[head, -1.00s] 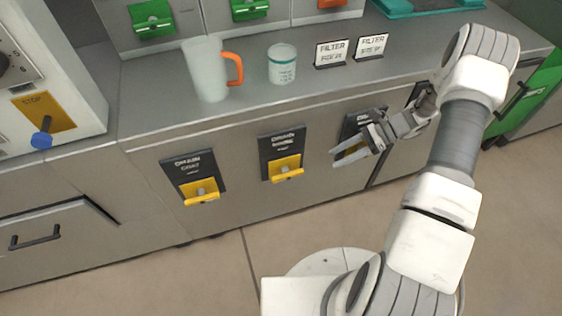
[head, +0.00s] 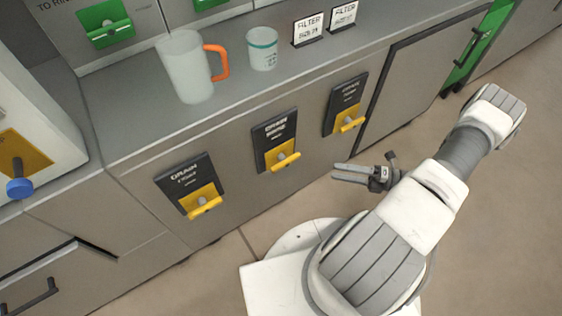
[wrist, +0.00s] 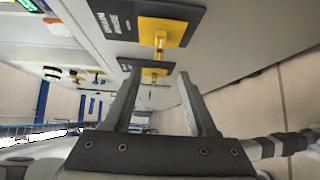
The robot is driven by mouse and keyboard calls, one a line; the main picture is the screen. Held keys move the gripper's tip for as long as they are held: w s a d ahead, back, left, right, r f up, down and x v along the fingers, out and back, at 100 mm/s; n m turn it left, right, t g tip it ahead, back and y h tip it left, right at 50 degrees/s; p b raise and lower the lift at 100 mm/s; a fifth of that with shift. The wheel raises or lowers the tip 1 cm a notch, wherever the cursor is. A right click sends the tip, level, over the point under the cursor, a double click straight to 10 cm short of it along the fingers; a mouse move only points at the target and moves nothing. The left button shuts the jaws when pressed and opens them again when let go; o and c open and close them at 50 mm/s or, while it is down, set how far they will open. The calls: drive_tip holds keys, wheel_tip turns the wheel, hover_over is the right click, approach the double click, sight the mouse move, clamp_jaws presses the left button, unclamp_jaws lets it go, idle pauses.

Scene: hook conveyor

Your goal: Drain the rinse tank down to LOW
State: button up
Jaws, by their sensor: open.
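Three drain valves sit in a row on the grey cabinet front in the head view, each a dark label plate with a yellow plate and handle below. They are the left (head: 203,202), middle (head: 284,160) and right (head: 350,122) valves. The labels start with DRAIN; their second words are too blurred to read surely. My gripper (head: 335,172) is open and empty, apart from the cabinet front, below and right of the middle valve. The wrist view shows my gripper (wrist: 160,72) with two yellow valve handles (wrist: 160,40) beyond its fingers. No rinse tank level is readable.
A frosted jug (head: 190,70) with an orange handle, a white cup (head: 262,48) and two FILTER cards (head: 308,28) stand on the counter (head: 130,120) above. A blue knob (head: 19,188) is at far left. Floor at right is clear.

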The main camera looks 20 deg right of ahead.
sight(290, 163)
drive_tip(key=b+x, duration=0.2)
drive_tip(key=x, duration=1.4)
drive_tip(key=shift+w+a, duration=0.2)
drive_tip(key=shift+a, duration=0.1)
clamp_jaws()
